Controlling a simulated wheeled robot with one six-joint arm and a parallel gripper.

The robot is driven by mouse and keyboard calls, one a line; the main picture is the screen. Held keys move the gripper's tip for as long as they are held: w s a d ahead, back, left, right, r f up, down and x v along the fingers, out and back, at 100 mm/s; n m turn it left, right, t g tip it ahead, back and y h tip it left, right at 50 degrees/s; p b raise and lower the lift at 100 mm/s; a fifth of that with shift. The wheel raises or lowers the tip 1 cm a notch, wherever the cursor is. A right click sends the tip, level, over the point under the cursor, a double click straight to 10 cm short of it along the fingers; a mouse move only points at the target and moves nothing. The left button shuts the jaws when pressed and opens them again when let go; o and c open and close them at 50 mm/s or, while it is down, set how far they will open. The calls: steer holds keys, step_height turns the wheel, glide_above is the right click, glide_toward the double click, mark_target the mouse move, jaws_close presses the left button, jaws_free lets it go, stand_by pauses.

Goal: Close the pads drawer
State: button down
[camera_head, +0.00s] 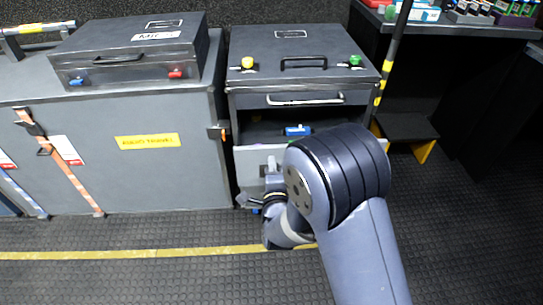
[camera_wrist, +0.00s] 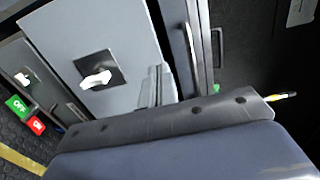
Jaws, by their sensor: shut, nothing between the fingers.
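A drawer in the dark cabinet (camera_head: 300,75) stands pulled out, its inside showing below a shut upper drawer with a long handle (camera_head: 305,99). Its grey front (camera_head: 247,160) is partly hidden by my arm. A small blue and white item (camera_head: 298,130) lies inside. No readable label shows which drawer is the pads drawer. In the wrist view a grey front panel (camera_wrist: 60,35) with a white latch (camera_wrist: 97,80) fills the upper left. My gripper (camera_wrist: 158,85) is shut and empty, close to that panel; I cannot tell whether it touches.
A grey case (camera_head: 130,50) sits on a low grey cabinet (camera_head: 170,180) to the left. A dark step (camera_head: 405,127) with yellow edging stands to the right, beside a striped pole (camera_head: 390,60). The rubber floor in front is clear, crossed by a yellow line (camera_head: 130,254).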

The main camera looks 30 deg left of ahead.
mark_target(270, 150)
steer(key=shift+x, duration=1.8)
steer(key=shift+w, duration=0.15)
steer(key=shift+w+a+f+b, duration=0.2)
steer(key=shift+w+b, duration=0.1)
steer(key=shift+b, duration=0.15)
steer(key=b+x, duration=0.6)
steer(key=x, duration=0.7)
steer(key=shift+r, duration=0.25)
steer(key=shift+d+f+b, duration=0.1)
steer(key=shift+b, duration=0.2)
